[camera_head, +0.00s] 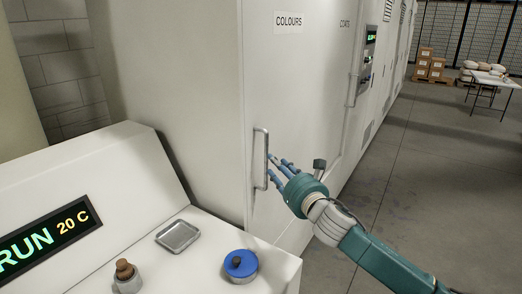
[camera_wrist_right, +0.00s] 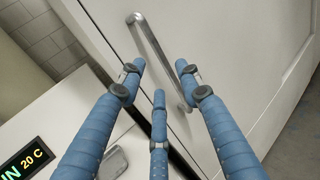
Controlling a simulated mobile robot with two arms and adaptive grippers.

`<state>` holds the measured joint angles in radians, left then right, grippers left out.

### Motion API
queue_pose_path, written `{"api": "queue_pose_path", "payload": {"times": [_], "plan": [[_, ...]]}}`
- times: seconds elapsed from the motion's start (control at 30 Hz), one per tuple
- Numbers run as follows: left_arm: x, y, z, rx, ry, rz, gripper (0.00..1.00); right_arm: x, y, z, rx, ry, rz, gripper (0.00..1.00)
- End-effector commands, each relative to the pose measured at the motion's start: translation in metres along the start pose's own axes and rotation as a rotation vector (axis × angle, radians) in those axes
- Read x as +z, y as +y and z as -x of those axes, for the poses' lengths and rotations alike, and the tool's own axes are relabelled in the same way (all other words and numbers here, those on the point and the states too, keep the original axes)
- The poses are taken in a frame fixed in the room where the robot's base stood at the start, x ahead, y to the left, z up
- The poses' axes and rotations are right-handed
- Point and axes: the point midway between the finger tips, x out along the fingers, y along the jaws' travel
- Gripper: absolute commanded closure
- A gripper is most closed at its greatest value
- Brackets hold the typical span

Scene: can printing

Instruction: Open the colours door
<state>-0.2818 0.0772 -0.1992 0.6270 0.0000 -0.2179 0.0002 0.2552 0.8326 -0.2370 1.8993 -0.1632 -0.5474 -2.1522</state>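The colours door (camera_head: 290,90) is a tall pale cabinet panel with a "COLOURS" label near its top; it looks closed. Its handle (camera_head: 261,158) is an upright metal bar near the door's left edge. The handle also shows in the right wrist view (camera_wrist_right: 150,42), running slantwise just beyond the fingers. My right gripper (camera_head: 280,166) is just right of the handle, its blue fingers pointing at it. In the wrist view the fingers (camera_wrist_right: 160,75) are spread, with nothing held between them. I cannot tell whether a fingertip touches the handle. My left gripper is not in view.
A white console with a display (camera_head: 45,242) reading "RUN 20 C" stands at the lower left. On it are a metal tray (camera_head: 178,237), a blue-lidded tin (camera_head: 240,265) and a small brown-topped container (camera_head: 126,277). Open floor (camera_head: 430,170) lies to the right.

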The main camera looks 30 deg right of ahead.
Motion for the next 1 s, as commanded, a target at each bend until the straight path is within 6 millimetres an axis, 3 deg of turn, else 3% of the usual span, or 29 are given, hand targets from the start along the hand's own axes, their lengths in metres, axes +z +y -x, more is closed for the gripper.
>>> {"api": "queue_pose_path", "payload": {"times": [0.2, 0.33, 0.47, 0.7, 1.0], "plan": [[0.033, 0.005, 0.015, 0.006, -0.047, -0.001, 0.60, 0.004, 0.000, -0.035, -0.002, 0.000, -0.009, 0.65], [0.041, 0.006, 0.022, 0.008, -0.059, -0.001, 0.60, 0.003, 0.000, -0.059, -0.003, 0.001, -0.009, 0.65], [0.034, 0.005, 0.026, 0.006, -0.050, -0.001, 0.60, 0.002, 0.001, -0.078, -0.001, 0.002, -0.009, 0.65], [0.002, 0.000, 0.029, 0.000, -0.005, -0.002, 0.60, 0.000, 0.001, -0.098, 0.000, 0.002, -0.007, 0.65], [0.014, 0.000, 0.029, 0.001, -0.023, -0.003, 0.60, -0.001, 0.001, -0.101, 0.000, 0.002, -0.007, 0.65]]}}
